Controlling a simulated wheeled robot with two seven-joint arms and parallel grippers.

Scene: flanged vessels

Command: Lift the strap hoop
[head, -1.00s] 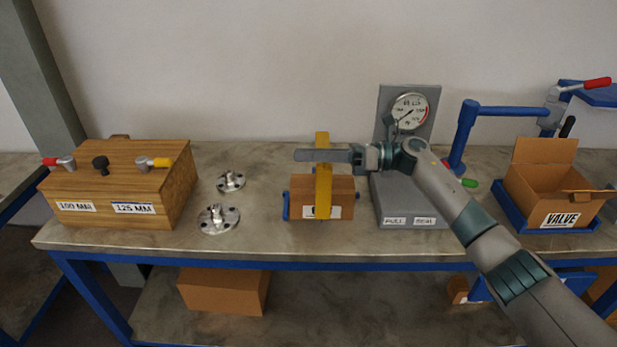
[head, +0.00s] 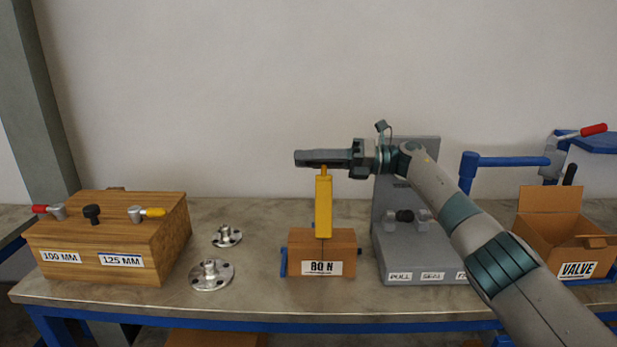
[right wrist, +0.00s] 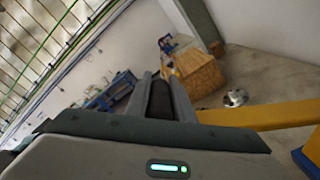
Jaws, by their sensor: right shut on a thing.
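The strap hoop (head: 324,205) is a yellow band hanging upright from my right gripper (head: 322,158), which is shut on its top. Its lower end overlaps the top of the brown box (head: 344,250) in the head view, and the box's front label is uncovered. I cannot tell whether the hoop still touches the box. In the right wrist view the yellow band (right wrist: 265,115) runs off to the right from beside the gripper fingers (right wrist: 160,98). My left gripper is not in view.
A grey gauge stand (head: 420,258) is close right of the box, partly behind my arm. Two metal flanges (head: 212,276) and a wooden block (head: 110,238) lie left. An open VALVE carton (head: 560,240) stands right. The wall space above the bench is clear.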

